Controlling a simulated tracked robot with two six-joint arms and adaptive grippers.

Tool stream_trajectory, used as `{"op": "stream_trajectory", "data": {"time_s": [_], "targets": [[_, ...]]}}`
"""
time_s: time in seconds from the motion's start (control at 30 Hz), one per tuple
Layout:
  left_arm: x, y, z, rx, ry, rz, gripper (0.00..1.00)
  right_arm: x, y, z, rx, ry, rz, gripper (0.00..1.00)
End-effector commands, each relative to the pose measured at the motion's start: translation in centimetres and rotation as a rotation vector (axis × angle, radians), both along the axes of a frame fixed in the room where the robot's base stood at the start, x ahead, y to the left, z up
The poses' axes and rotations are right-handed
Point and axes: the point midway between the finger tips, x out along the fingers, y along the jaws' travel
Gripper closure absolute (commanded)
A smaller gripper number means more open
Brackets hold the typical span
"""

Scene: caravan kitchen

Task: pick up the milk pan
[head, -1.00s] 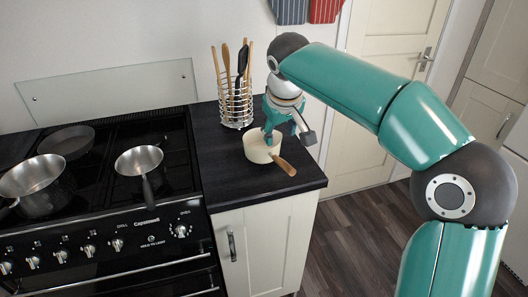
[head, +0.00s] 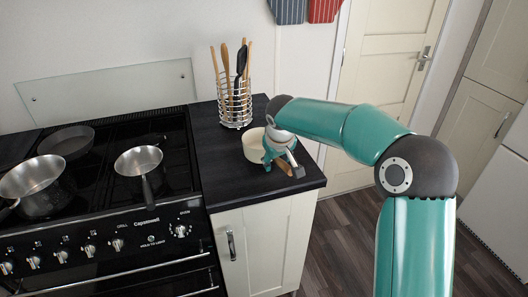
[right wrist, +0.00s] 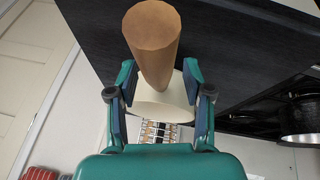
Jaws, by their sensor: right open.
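The milk pan (head: 254,148) is cream with a wooden handle and stands upright on the dark worktop. Its handle points to the front right and is mostly covered by my right gripper (head: 281,164). In the right wrist view, the wooden handle (right wrist: 153,42) reaches between the two open fingers of the gripper (right wrist: 160,82), with a gap on each side. The cream pan body (right wrist: 163,104) lies beyond the fingers there. My left gripper is in neither view.
A wire utensil holder (head: 235,103) stands behind the pan. To the left is a black cooker with a small steel pan (head: 138,160), a larger steel pan (head: 32,184) and a dark frying pan (head: 66,140). The worktop's front edge is close to the handle.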

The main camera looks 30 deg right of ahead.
Motion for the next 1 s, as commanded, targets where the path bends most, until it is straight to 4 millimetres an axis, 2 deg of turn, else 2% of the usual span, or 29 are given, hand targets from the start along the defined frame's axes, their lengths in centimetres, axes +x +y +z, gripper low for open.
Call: {"op": "stream_trajectory", "data": {"time_s": [0.3,0.6,1.0], "targets": [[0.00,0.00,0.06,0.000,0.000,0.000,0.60,0.20,-0.17,-0.58,0.000,0.000,0.000,0.51],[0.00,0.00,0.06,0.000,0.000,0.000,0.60,0.19,-0.16,-0.54,0.000,0.000,0.000,1.00],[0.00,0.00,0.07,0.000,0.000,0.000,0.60,0.25,-0.15,-0.38,-0.001,-0.004,0.000,1.00]]}}
